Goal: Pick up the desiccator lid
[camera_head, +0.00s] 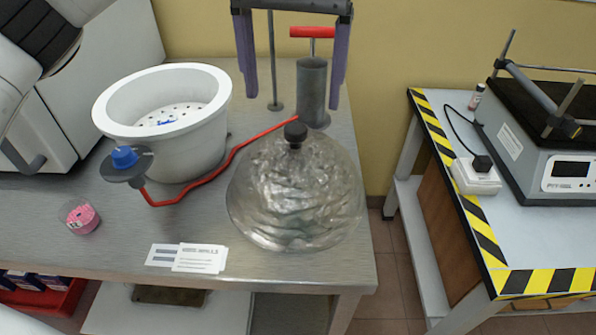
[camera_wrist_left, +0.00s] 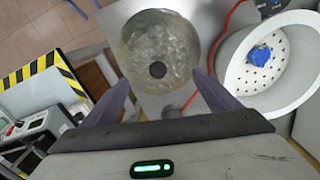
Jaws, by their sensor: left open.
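The desiccator lid (camera_head: 290,200), a clear rippled glass dome with a black knob (camera_head: 295,133), rests knob up on the right part of the steel table. In the left wrist view the lid (camera_wrist_left: 150,38) lies ahead of the fingers, with its knob (camera_wrist_left: 158,69) seen between them. My left gripper (camera_head: 292,101) is open and empty, purple fingers pointing down, behind and above the lid in the head view; it also shows in the wrist view (camera_wrist_left: 160,79). The white desiccator bowl (camera_head: 115,117) stands left of the lid, uncovered, with a perforated plate inside.
A red hose (camera_head: 236,157) runs from the blue-capped valve (camera_head: 126,160) to the pump cylinder (camera_head: 312,88) behind the lid. White cards (camera_head: 200,258) and a pink item (camera_head: 80,217) lie in front. A striped-edge table (camera_head: 545,232) stands right, across a gap.

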